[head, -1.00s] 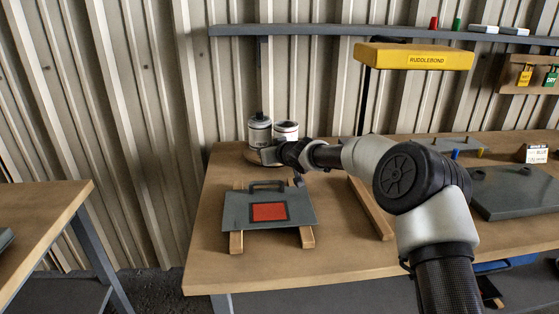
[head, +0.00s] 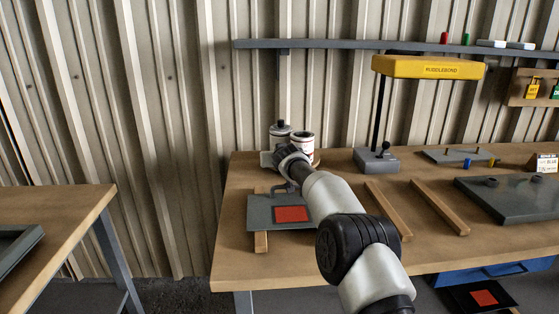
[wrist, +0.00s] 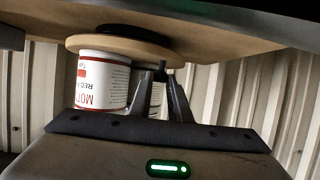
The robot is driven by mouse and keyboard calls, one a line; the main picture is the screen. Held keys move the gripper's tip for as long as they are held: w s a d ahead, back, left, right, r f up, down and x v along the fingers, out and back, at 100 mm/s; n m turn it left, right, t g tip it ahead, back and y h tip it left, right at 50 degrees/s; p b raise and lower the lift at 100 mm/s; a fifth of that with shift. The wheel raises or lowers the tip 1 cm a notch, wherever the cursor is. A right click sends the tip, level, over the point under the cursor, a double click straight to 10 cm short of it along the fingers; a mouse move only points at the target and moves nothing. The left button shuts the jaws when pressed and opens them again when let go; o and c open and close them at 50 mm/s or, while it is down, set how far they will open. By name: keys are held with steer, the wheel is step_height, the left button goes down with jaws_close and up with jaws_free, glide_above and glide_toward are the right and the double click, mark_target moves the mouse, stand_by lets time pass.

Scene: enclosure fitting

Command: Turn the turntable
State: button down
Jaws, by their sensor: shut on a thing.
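The turntable (head: 317,158) is a round wooden disc at the back left of the bench, mostly hidden behind my arm in the head view. Two cans stand on it: one with a dark top (head: 280,132) and a white one (head: 303,144). In the wrist view, which is upside down, the disc (wrist: 85,42) carries the white can with red lettering (wrist: 100,80); another can is partly hidden behind my fingers. My gripper (wrist: 164,78) is at the disc's rim, shut on a small dark peg (wrist: 162,68) there.
A grey panel with a red square (head: 291,213) lies on wooden strips before the turntable. A yellow-headed lamp-like stand (head: 428,68) rises to the right, with two bare wooden strips (head: 440,207) and a dark grey plate (head: 510,199). A shelf (head: 340,44) runs above.

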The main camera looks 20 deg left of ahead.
steer(key=shift+a, duration=0.1)
stand_by(0.3)
steer(key=c, duration=1.7)
jaws_free()
steer(key=shift+o, duration=0.2)
steer(key=shift+s, duration=0.15)
steer(key=shift+s+r+b, duration=0.2)
steer(key=shift+s+b, duration=0.35)
steer(key=v, duration=0.5)
steer(key=b+v, duration=0.1)
steer(key=v, duration=0.5)
steer(key=b+v, duration=0.1)
steer(key=v, duration=0.4)
steer(key=shift+d, duration=0.35)
steer(key=shift+w, duration=0.1)
